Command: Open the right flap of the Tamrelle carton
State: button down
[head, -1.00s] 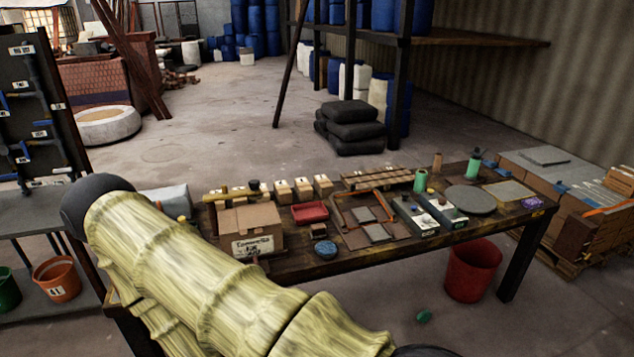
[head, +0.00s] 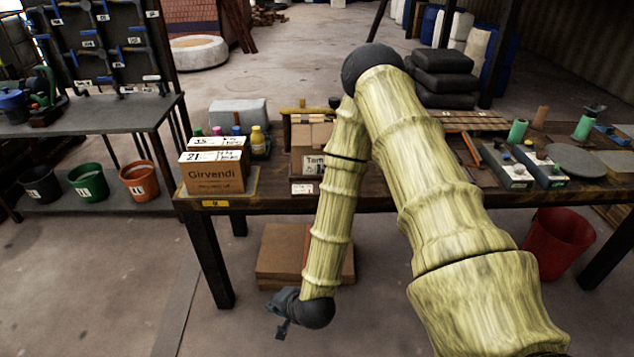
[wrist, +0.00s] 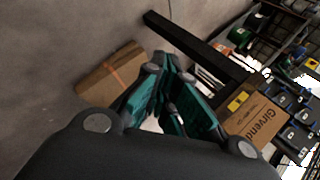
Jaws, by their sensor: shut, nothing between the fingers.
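The Tamrelle carton (head: 309,162) stands on the workbench in the head view, a brown box with a white label. My arm crosses in front of it and hides its right side, so I cannot tell how its right flap lies. My gripper (head: 282,329) hangs low in front of the bench, well below and apart from the carton. In the wrist view my gripper (wrist: 172,88) shows teal fingers, shut and empty. The Tamrelle carton cannot be made out in the wrist view.
The Girvendi carton (head: 216,174) stands on the bench left of the Tamrelle carton; it also shows in the wrist view (wrist: 250,124). Flat brown boxes (head: 280,262) lie on the floor under the bench (head: 272,202). A red bucket (head: 556,243) stands at right. Floor at front left is clear.

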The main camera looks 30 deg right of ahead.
jog(key=w+d+r+m+t+h+b, duration=0.15)
jog(key=w+d+m+t+b, duration=0.25)
jog(key=w+m+b, duration=0.45)
jog(key=m+t+h+b, duration=0.5)
jog(key=m+h+b, duration=0.6)
jog(key=m, duration=0.9)
send_near(316, 152)
jog(key=x, duration=0.6)
jog(key=shift+d, duration=0.1)
